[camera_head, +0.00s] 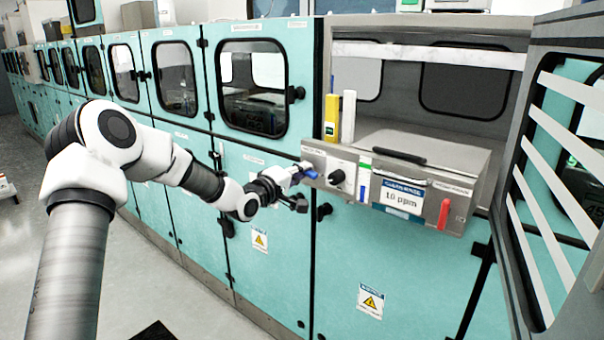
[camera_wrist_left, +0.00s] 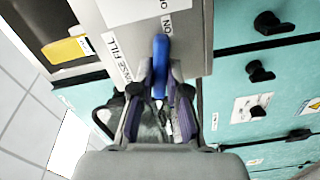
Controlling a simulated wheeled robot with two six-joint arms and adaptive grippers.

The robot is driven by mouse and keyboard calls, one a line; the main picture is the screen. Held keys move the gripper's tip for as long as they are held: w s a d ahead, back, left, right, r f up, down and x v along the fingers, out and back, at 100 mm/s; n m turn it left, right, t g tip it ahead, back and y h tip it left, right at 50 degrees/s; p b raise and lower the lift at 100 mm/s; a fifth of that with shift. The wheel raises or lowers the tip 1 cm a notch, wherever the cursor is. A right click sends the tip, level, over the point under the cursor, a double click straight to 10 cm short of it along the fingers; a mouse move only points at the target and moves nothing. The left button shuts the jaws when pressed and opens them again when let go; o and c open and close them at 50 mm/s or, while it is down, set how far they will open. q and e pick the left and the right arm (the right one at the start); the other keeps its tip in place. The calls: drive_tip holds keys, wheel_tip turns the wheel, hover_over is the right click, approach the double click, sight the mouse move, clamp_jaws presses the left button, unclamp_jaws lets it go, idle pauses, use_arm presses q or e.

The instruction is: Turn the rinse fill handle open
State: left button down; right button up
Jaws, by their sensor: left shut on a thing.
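The blue rinse fill handle (camera_wrist_left: 160,55) sticks out from the front of the grey module, beside a label that reads in part "FILL". In the head view the handle (camera_head: 309,173) shows at the left end of the control panel (camera_head: 322,153). My left gripper (camera_wrist_left: 160,98) is shut on the handle, with a finger on each side of it. In the head view my left gripper (camera_head: 296,180) reaches the panel from the left and hides part of the handle. My right gripper is in neither view.
A black knob (camera_head: 337,176), a "10 ppm" display (camera_head: 402,198) and a red handle (camera_head: 444,214) sit along the panel. An open slatted door (camera_head: 560,190) stands at the right.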

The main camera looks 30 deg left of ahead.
use_arm(q)
drive_tip(key=shift+n, duration=1.5)
drive_tip(key=c, duration=1.2)
unclamp_jaws()
drive_tip(key=shift+a+f, duration=0.1)
drive_tip(key=shift+o, duration=0.2)
drive_tip(key=s, duration=1.2)
drive_tip(key=shift+a, duration=0.45)
